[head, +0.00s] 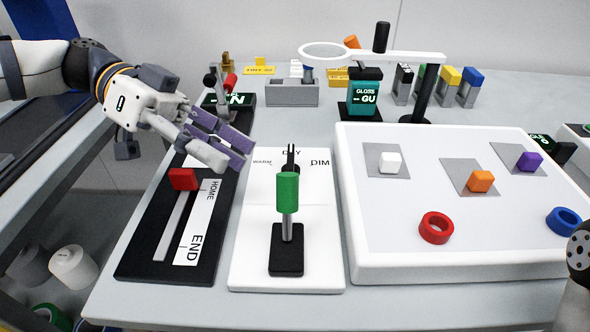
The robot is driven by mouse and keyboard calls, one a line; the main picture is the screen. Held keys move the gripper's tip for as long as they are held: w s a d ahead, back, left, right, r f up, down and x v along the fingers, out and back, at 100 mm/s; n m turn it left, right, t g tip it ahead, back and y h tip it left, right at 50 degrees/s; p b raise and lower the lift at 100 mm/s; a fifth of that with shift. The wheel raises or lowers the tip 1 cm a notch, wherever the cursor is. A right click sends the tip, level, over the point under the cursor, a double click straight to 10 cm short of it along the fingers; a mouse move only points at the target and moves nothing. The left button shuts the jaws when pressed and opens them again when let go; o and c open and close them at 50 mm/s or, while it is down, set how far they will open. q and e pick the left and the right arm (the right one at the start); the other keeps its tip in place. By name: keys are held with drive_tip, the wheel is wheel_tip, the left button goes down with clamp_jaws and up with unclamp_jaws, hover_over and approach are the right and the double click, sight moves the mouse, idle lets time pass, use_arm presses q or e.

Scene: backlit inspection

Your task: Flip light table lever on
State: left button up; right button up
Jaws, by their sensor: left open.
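The lever has a green grip (288,192) on a metal rod that stands upright from a black base (286,262). It sits on a white panel (246,264) with the words DAY, WARM and DIM behind it. The light table (365,230) is the large white slab to the right of the panel. My left gripper (240,155) is open and empty, above the black slider board and to the left of and behind the green grip, not touching it. My right gripper is out of view; only part of my right arm shows at the right edge.
A black slider board (140,260) with a red knob (183,179) lies left of the panel. White, orange and purple cubes and red (436,241) and blue rings rest on the light table. A magnifier (325,50) on a black post and a grey box (292,98) stand behind.

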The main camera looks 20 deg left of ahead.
sight(288, 193)
use_arm(q)
drive_tip(key=x, duration=0.9)
drive_tip(key=shift+s+d+f, duration=0.1)
drive_tip(key=shift+d+f, duration=0.05)
drive_tip(key=shift+d, duration=0.1)
drive_tip(key=shift+c, duration=0.5)
clamp_jaws()
